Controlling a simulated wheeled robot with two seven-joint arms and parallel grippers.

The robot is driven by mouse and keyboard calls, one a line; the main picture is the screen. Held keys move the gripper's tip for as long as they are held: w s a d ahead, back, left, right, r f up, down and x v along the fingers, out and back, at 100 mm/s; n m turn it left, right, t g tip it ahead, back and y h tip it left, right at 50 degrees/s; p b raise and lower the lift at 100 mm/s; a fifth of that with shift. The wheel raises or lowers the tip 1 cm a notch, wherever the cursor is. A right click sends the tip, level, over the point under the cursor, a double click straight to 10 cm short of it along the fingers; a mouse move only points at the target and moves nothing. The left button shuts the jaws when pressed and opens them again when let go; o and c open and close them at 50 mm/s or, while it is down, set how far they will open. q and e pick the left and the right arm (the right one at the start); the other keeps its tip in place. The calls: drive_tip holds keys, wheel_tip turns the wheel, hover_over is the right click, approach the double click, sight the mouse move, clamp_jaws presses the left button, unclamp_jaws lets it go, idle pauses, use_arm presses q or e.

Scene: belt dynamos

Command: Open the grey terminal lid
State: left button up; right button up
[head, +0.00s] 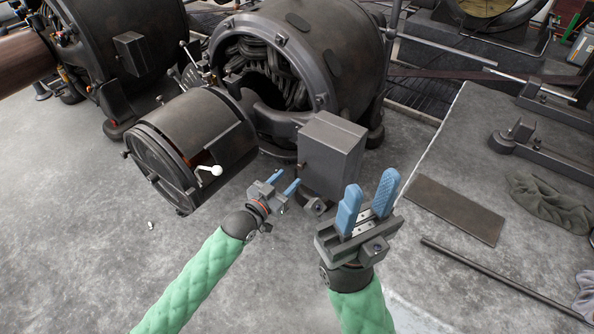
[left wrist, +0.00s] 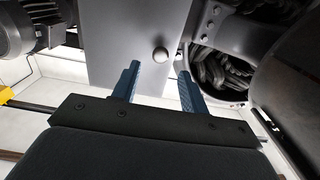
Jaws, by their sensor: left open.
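The grey terminal box (head: 338,150) stands at the front right of the dynamo, and its lid appears closed. A small round knob (head: 302,165) sits on its left-facing side. In the left wrist view, the grey lid panel (left wrist: 115,30) carries this knob (left wrist: 160,55). My left gripper (head: 287,179) is open and empty, left of the box. In the left wrist view its blue fingers (left wrist: 158,75) point at the panel, with the knob just beyond and between the tips; contact cannot be told. My right gripper (head: 370,192) is open and empty, in front of the box.
The large dynamo (head: 345,60) with exposed windings stands behind the box. A dark drum (head: 190,145) with a white-knobbed lever (head: 211,170) is left of my left gripper. A flat plate (head: 455,209), a rod (head: 500,277) and a cloth (head: 550,205) lie at right.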

sight(299, 168)
use_arm(q)
drive_tip(key=shift+b+x, duration=0.65)
drive_tip(key=shift+x, duration=2.2)
clamp_jaws()
